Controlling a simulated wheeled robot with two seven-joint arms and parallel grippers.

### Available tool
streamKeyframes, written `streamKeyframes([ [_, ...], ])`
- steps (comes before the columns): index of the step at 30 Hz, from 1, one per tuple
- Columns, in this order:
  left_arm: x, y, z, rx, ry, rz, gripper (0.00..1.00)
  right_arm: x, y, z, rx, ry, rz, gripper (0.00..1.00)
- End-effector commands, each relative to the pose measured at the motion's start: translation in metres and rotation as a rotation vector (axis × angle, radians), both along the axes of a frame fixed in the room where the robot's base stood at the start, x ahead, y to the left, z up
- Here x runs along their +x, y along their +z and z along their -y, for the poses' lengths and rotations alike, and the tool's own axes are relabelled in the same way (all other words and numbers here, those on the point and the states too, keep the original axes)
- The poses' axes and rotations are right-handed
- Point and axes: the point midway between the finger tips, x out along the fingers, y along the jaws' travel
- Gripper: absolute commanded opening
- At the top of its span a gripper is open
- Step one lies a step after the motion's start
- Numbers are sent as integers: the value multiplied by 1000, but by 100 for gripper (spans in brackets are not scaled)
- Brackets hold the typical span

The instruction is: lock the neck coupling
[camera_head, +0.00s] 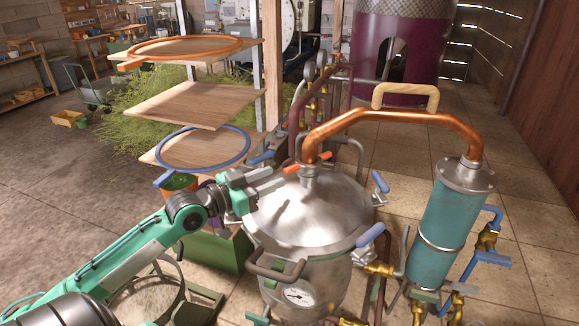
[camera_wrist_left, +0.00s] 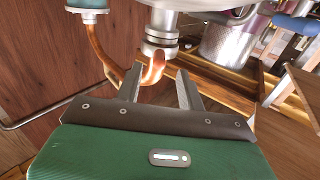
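The neck coupling (camera_head: 310,172) is a silver collar where the copper pipe (camera_head: 390,118) meets the domed lid of the steel still pot (camera_head: 305,215). The silver coupling (camera_wrist_left: 160,38) and copper bend appear beyond the fingertips. My right gripper is not in view.
A teal condenser (camera_head: 445,225) with brass valves stands right of the pot. Blue-handled clamps (camera_head: 370,234) ring the lid. A wooden handle (camera_head: 405,96) tops the pipe. Tiled floor is open at right.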

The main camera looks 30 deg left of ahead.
Motion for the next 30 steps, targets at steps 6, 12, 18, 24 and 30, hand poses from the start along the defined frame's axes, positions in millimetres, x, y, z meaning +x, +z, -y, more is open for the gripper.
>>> streamKeyframes([
  [6, 22, 4, 8, -2, 1, 2, 39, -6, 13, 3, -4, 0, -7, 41],
  [12, 41, 3, 16, -3, 1, 2, 39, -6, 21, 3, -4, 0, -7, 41],
  [18, 53, 1, 21, -1, 0, 1, 39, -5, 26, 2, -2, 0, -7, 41],
  [24, 57, 0, 23, 0, -1, 0, 39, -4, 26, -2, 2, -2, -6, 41],
  [30, 56, 0, 23, 0, -1, 0, 35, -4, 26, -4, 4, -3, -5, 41],
])
